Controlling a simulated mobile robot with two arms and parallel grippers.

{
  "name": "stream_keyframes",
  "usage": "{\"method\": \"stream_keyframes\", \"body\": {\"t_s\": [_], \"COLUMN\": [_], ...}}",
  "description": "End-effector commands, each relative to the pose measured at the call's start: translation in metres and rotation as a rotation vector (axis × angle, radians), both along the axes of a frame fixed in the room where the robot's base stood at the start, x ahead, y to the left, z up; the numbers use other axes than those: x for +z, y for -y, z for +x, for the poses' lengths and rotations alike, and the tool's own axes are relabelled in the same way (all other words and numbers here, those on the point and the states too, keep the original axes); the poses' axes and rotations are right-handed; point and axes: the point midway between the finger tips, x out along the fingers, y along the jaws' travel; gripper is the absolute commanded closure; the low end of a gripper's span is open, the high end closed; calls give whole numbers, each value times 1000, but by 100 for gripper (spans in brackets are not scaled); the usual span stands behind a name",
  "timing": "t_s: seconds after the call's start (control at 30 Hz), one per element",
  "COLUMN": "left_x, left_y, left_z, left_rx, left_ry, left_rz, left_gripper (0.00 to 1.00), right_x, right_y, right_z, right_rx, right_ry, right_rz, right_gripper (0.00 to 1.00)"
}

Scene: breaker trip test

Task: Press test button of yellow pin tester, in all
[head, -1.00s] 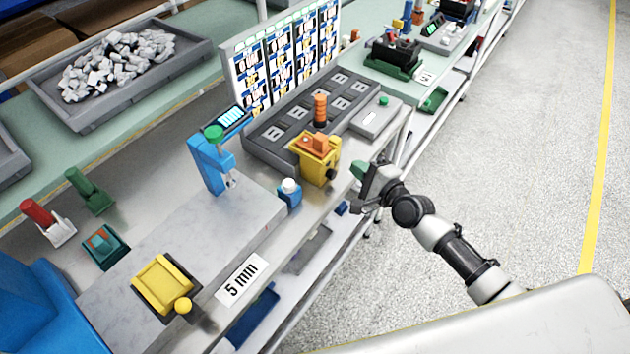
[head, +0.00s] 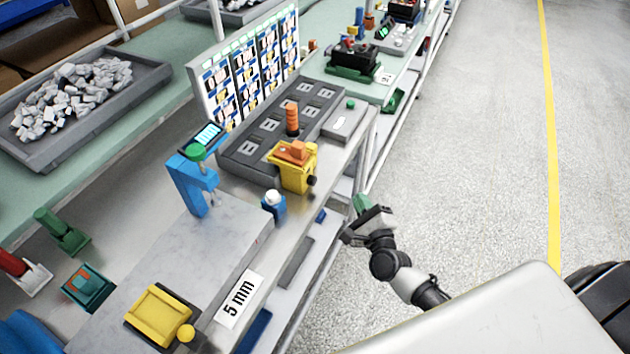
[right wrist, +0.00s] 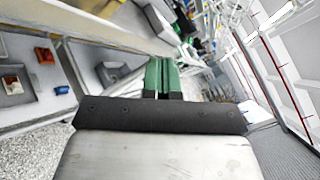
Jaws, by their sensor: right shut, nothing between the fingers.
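A yellow fixture with an orange block on top and a dark knob on its side (head: 297,172) stands on the bench's right edge. A second yellow unit, a low box (head: 159,316) with a round yellow knob, is at the near end. I cannot tell from the labels which is the pin tester. My right gripper (head: 362,204) is shut and empty, out over the aisle beside the bench, right of and nearer than the orange-topped fixture and apart from it. Its green fingers show closed together in the right wrist view (right wrist: 162,76). My left gripper is out of view.
A blue stand with screen and green button (head: 194,180), a small blue block with white knob (head: 274,204) and a grey socket panel (head: 270,150) share the bench. A grey tray of pale pieces (head: 75,110) is left. The right aisle floor is clear.

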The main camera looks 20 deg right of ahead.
Motion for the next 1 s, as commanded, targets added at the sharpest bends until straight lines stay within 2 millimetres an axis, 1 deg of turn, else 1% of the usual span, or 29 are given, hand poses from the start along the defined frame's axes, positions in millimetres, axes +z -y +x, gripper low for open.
{"method": "stream_keyframes", "body": {"t_s": [0.4, 0.5, 0.7, 1.0], "left_x": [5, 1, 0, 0], "left_y": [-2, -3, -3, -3], "left_z": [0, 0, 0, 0], "left_rx": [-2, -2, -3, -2], "left_ry": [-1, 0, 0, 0], "left_rz": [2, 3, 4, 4], "left_gripper": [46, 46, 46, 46], "right_x": [2, -1, 0, 1], "right_y": [-39, -45, -53, -55], "right_z": [43, 51, 60, 61], "right_rx": [2, 1, 1, 1], "right_ry": [2, 1, 1, 0], "right_rz": [2, 1, -1, -1], "right_gripper": [100, 100, 100, 100]}}
